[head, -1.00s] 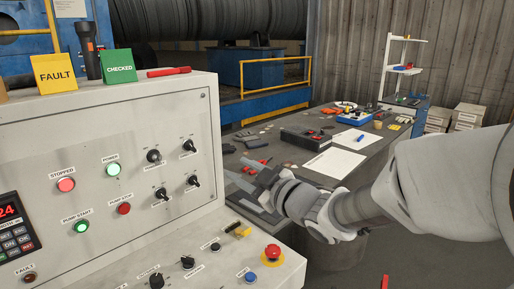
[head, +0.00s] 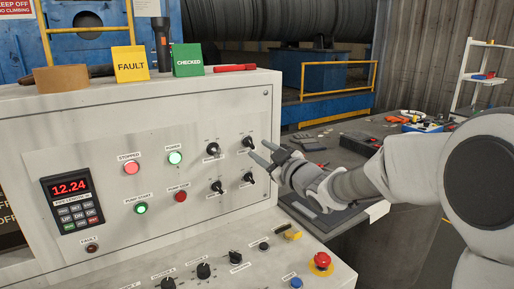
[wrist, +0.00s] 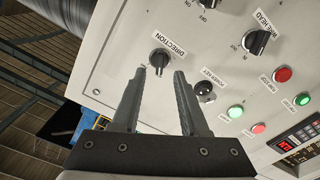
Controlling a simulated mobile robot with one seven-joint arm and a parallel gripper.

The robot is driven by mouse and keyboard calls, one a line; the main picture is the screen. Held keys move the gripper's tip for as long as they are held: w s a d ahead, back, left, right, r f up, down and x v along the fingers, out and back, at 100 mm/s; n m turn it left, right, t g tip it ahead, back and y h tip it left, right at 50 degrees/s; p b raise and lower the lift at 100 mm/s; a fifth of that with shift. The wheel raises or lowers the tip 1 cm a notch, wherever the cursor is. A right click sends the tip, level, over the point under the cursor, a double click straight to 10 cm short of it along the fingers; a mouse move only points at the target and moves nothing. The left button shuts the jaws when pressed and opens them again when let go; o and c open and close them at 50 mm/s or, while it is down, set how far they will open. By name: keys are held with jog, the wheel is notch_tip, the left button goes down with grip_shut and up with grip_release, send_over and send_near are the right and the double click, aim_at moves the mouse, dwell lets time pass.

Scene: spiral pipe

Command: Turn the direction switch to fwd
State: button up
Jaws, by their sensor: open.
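The direction switch is a black knob on the light grey panel. It is the upper right of the panel knobs in the head view (head: 248,141) and shows above my fingertips in the wrist view (wrist: 160,60), beside its "DIRECTION" label. Its handle looks tilted; its position markings are too small to read. My gripper (head: 261,151) is open and empty, its fingers pointing at the panel close to this switch. In the wrist view the fingertips (wrist: 161,74) lie on either side of the knob's lower edge. I cannot tell whether they touch it.
Close by are the power key switch (wrist: 205,93), the wire head knob (wrist: 256,41) and another knob (head: 248,178). A red emergency button (head: 321,261) and a yellow part (head: 292,235) are on the lower console. A cluttered table (head: 345,145) stands behind my arm.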

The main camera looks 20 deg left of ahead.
aim_at(251, 144)
jog(key=shift+x, duration=2)
jog(key=shift+d, duration=0.1)
grip_shut()
